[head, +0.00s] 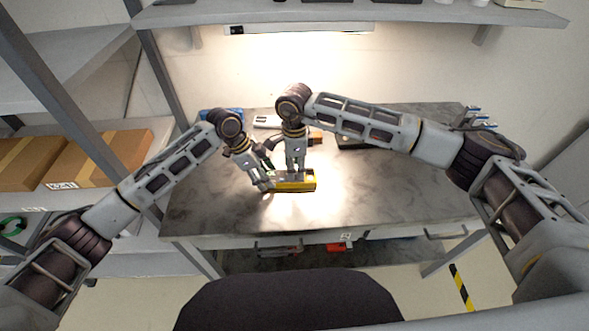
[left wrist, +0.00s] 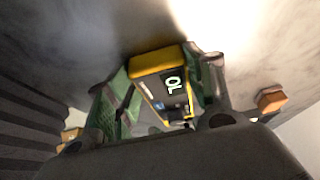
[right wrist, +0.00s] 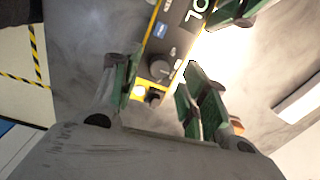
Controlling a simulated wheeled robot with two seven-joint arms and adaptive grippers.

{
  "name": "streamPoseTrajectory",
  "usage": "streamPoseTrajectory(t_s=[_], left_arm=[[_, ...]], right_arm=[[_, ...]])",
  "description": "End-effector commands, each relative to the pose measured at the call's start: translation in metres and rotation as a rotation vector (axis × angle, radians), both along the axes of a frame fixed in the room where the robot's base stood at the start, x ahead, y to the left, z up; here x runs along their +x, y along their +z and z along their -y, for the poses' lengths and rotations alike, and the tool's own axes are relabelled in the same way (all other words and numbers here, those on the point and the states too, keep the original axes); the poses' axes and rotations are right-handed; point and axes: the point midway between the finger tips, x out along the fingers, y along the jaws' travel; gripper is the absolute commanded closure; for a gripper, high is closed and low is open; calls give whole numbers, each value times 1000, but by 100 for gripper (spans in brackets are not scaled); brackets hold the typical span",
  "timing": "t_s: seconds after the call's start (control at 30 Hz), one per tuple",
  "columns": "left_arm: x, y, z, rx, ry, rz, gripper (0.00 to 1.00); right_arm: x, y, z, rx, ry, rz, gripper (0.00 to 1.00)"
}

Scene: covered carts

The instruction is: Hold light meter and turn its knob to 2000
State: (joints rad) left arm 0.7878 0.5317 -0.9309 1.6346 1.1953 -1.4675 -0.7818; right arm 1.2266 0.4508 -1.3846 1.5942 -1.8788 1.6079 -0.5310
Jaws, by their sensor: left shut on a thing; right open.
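The light meter (head: 300,185) is a yellow-and-black box lying near the middle of the grey table. My left gripper (head: 264,182) is shut on it, with green finger pads on both sides of the body. In the left wrist view the meter (left wrist: 147,62) shows "0L" on its display. My right gripper (right wrist: 160,92) is open above the meter's lower end. The dial marks are too small to read.
The grey table (head: 390,190) is clear at the right and front. A blue item (head: 222,115), an orange block (head: 315,137) and a dark item (head: 352,143) lie behind the meter. A lit lamp (head: 300,29) hangs under the upper shelf. Cardboard boxes (head: 100,158) stand at left.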

Motion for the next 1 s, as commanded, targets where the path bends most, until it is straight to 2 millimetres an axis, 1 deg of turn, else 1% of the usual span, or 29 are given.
streamPoseTrajectory(t_s=[0.1,0.2,0.57,0.67,0.9,0.93,1.0], left_arm=[[0,0,0,0,0,0,77],[0,0,0,0,0,0,77],[0,0,0,0,0,0,77],[0,0,0,0,0,0,77],[0,0,0,0,0,0,77],[0,0,0,0,0,0,77],[0,0,0,0,0,0,77]], right_arm=[[0,-11,0,1,0,-1,56],[0,-15,0,0,0,-1,56],[0,-18,0,0,1,0,56],[0,-18,0,0,1,0,67],[0,-18,0,0,1,0,98],[0,-18,0,0,1,0,100],[0,-18,0,0,0,0,100]])
